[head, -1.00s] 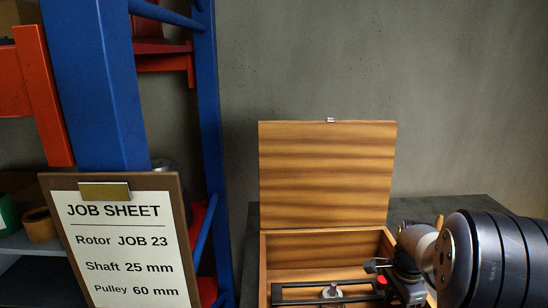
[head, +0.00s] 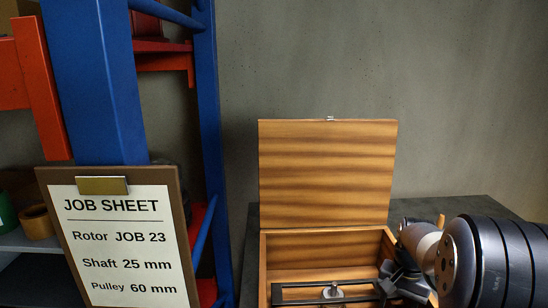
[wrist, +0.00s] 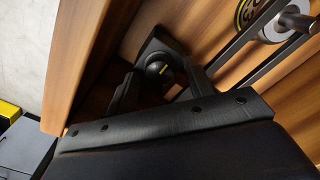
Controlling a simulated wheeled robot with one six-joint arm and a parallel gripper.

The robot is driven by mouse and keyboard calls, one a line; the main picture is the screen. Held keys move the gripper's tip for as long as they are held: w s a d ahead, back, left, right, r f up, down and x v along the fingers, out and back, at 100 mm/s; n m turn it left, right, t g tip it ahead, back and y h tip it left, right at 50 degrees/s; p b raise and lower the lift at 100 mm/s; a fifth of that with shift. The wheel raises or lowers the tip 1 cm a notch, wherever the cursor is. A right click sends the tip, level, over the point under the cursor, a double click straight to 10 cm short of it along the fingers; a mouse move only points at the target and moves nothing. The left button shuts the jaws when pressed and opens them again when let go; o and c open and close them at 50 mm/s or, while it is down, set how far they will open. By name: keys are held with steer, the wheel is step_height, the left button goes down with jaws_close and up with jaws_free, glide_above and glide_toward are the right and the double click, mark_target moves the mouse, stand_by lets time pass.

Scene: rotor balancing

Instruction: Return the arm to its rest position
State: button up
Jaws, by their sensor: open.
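My gripper (head: 396,280) is at the right end of an open wooden box (head: 330,240), low over its inside. In the wrist view my gripper (wrist: 163,88) has its two dark fingers spread apart. My arm's dark wrist section fills the lower right of the head view.
A black frame (head: 296,287) with a metal shaft piece (head: 332,291) lies in the box. The box lid (head: 328,172) stands upright behind. A job sheet (head: 122,235) reads Rotor JOB 23, Shaft 25 mm, Pulley 60 mm. A blue rack post (head: 95,80) stands left.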

steer(key=n+b, duration=0.1)
steer(key=n, duration=0.5)
steer(key=shift+n, duration=0.3)
steer(key=shift+a+r, duration=0.1)
steer(key=shift+a, duration=0.05)
